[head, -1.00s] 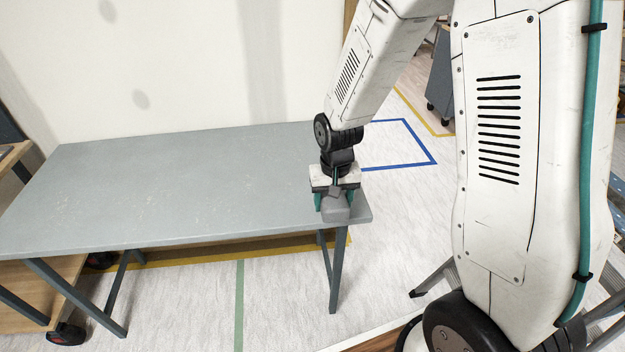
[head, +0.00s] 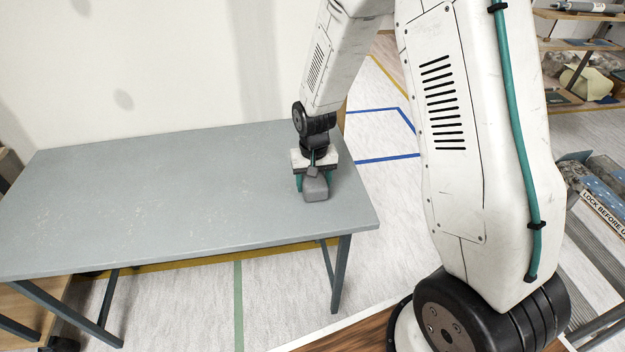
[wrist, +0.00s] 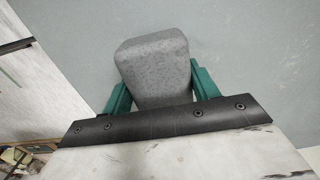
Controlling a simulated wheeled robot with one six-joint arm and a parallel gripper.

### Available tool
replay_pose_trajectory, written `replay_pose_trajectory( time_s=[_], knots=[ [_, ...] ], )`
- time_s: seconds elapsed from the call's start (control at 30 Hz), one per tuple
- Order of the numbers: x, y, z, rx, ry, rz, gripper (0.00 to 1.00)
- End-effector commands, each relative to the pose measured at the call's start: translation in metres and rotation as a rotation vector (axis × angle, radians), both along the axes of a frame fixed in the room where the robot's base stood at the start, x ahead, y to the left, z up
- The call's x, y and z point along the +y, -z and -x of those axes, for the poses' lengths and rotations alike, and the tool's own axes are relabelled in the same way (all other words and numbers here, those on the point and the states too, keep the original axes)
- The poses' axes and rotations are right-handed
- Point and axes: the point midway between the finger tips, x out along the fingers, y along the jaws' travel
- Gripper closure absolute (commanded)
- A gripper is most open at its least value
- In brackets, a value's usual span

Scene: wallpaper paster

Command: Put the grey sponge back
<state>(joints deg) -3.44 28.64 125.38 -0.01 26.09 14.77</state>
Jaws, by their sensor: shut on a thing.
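The grey sponge (head: 315,189) is held in my gripper (head: 314,182) over the right end of the grey table (head: 170,190) in the head view. In the wrist view the sponge (wrist: 155,68) sits between the two green fingers of my gripper (wrist: 157,85), which are shut on its sides. The table top lies behind it there. I cannot tell whether the sponge touches the table top.
The table top is bare to the left of my gripper. A pale wall stands behind the table. Blue tape (head: 385,160) marks the floor right of the table. Shelving with various items (head: 585,70) stands at the far right.

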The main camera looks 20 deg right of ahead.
Motion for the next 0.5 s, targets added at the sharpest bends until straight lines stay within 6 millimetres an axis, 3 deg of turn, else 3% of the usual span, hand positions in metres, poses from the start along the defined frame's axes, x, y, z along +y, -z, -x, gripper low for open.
replay_pose_trajectory(
  time_s=[0.5],
  knots=[
    [-0.0014, 0.0121, -0.0006, -0.001, 0.002, 0.0, 0.64]
  ],
)
